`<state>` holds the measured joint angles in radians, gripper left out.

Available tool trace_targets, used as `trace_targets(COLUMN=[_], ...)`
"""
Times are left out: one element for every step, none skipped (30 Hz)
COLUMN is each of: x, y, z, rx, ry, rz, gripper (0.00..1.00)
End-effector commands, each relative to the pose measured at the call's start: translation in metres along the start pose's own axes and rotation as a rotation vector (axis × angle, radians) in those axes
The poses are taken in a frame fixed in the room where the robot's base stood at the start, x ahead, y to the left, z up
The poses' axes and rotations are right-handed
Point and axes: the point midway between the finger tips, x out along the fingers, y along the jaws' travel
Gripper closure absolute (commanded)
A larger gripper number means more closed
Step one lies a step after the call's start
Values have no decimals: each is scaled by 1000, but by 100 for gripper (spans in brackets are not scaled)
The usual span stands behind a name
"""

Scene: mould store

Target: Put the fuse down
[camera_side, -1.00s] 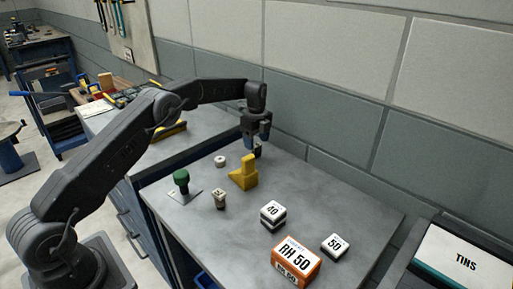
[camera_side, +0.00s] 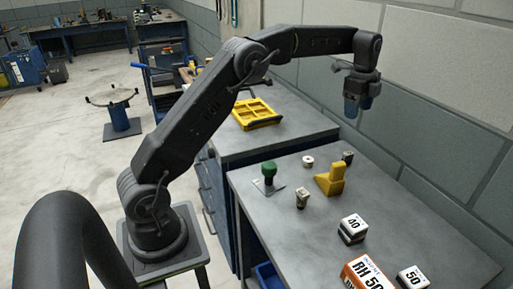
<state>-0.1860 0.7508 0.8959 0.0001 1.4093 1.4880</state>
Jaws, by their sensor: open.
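My gripper (camera_side: 358,106) is open and empty, raised well above the far side of the grey bench top. Its fingers point down. A small dark block with a pale top (camera_side: 347,157), which looks like the fuse, stands on the bench below the gripper, just behind the yellow stepped block (camera_side: 330,180). The yellow block partly hides its base. Nothing touches it from above.
A white ring (camera_side: 308,161), a green-knobbed piece on a plate (camera_side: 269,173) and a small beige piece (camera_side: 302,198) stand nearby. White numbered blocks (camera_side: 352,229) and an orange box (camera_side: 367,274) are in front. A wall (camera_side: 440,120) runs behind the bench.

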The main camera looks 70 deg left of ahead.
Motion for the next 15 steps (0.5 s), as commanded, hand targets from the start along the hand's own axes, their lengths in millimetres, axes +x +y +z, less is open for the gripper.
trace_targets(x=[-24, -34, -48, -57, -66, -76, -83, -90, -97, -102, -106, -111, -113, -115, -116], y=[16, 26, 39, 50, 61, 77, 89, 102, 119, 132, 146, 164, 179, 193, 212], z=[-6, -8, -11, -13, -15, -17, -18, -20, -21, -22, -22, -22, -23, -23, -22], rx=[-63, -106, -163, -207, -249, -307, -350, -393, -450, -492, -536, -594, -636, -678, -735], ry=[5, 8, 13, 18, 24, 33, 41, 49, 61, 71, 81, 96, 108, 121, 139], rz=[-27, -40, -58, -70, -83, -99, -112, -123, -138, -150, -159, -174, -183, -192, -204], gripper=[37, 37, 37, 37, 37, 37, 37, 37, 37, 37, 37, 37, 37, 37, 37])
